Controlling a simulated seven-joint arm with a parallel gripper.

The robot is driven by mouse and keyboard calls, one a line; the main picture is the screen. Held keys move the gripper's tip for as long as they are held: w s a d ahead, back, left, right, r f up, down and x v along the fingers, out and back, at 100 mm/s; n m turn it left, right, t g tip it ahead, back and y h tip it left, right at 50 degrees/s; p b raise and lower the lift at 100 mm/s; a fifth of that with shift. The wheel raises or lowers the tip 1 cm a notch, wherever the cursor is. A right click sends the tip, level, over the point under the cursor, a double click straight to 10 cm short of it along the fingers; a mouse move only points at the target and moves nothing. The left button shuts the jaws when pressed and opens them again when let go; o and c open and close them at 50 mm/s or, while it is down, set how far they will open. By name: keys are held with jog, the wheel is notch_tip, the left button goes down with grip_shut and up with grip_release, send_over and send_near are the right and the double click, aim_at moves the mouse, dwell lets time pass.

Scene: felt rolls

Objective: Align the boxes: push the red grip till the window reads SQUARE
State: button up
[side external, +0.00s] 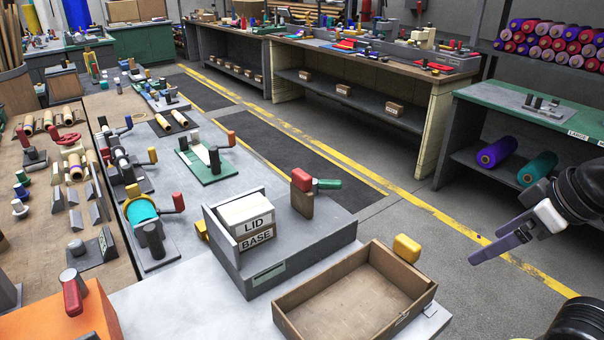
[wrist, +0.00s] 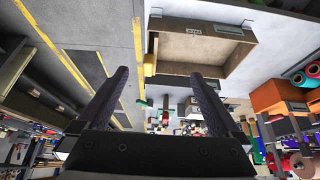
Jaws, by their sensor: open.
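The grey fixture (side external: 225,258) stands on the bench in the side view. It holds a pale box marked LID (side external: 258,224) above one marked BASE (side external: 256,239); I cannot tell how squarely they line up. The red grip (side external: 301,179) sits on a brown upright at the fixture's right end. A pale green window (side external: 269,273) on the front face is too small to read. My gripper (side external: 486,248) is far right of the fixture, over the floor, apart from the grip. In the wrist view my gripper (wrist: 158,74) is open, with nothing between its fingers.
An empty wooden tray (side external: 345,300) stands in front right of the fixture, between it and my arm; it also shows in the wrist view (wrist: 196,47). A yellow knob (side external: 407,248) is behind it. Tools crowd the left bench.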

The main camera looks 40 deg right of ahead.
aim_at(309, 184)
jog(key=shift+c, duration=1.1)
jog(key=w+r+t, duration=0.2)
jog(key=w+r, duration=0.1)
jog(key=w, duration=0.1)
jog(key=w+r+t, duration=0.3)
jog(key=w, duration=0.2)
jog(key=w+r+t, duration=0.2)
jog(key=w+r, duration=0.2)
jog(key=w, duration=0.1)
jog(key=shift+w+a+r+t, duration=0.1)
jog(key=shift+w+a+t, duration=0.15)
jog(key=shift+a+t, duration=0.05)
jog(key=c, duration=0.3)
jog(key=w+r+t, duration=0.2)
jog(key=w+t, duration=0.2)
jog(key=w, duration=0.6)
jog(key=shift+c, duration=0.2)
jog(key=w+a+f+m+t, duration=0.1)
jog(key=w+a+f+t, duration=0.1)
jog(key=w+f, duration=0.3)
notch_tip(309, 184, down, 17)
jog(key=a+n+g, duration=0.1)
jog(key=a, duration=0.2)
jog(key=w, duration=1.4)
jog(key=shift+r, duration=0.25)
grip_shut()
